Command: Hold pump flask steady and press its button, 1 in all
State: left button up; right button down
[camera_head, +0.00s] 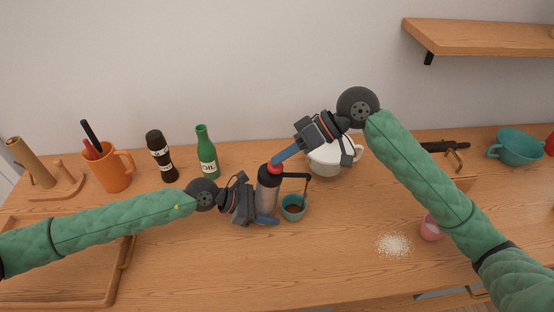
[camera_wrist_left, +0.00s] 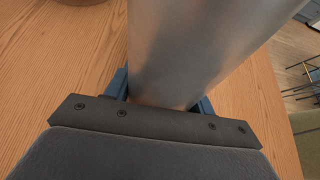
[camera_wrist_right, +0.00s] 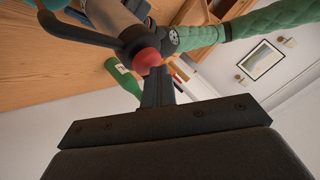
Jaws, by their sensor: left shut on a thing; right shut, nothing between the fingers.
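The pump flask (camera_head: 268,195) stands upright on the wooden counter, with a grey metal body, dark top and a dark spout reaching right. Its red button (camera_head: 274,168) is on top and also shows in the right wrist view (camera_wrist_right: 147,60). My left gripper (camera_head: 266,220) is shut around the lower body, which fills the left wrist view (camera_wrist_left: 190,50). My right gripper (camera_head: 277,161) is shut and empty, its fingertips at the red button; they appear to touch it. A teal cup (camera_head: 292,213) with dark liquid stands under the spout.
A white pot (camera_head: 325,162) stands behind the right gripper. A green oil bottle (camera_head: 207,155), a dark bottle (camera_head: 160,157) and an orange mug (camera_head: 111,172) stand at left. A pink cup (camera_head: 430,230) and spilled white grains (camera_head: 393,245) lie at right. The front middle counter is clear.

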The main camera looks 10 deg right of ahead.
jog(key=shift+f, duration=0.2)
jog(key=shift+r, duration=0.15)
dwell(0.4)
jog(key=shift+d+r, duration=0.2)
jog(key=shift+r, duration=1.1)
jog(key=shift+d+r, duration=0.2)
jog(key=shift+r, duration=1.05)
jog(key=shift+d+r, duration=0.15)
jog(key=shift+r, duration=1.1)
pick_arm(q)
jog(key=o, duration=0.9)
jog(key=shift+c, duration=0.2)
jog(key=shift+a, duration=0.1)
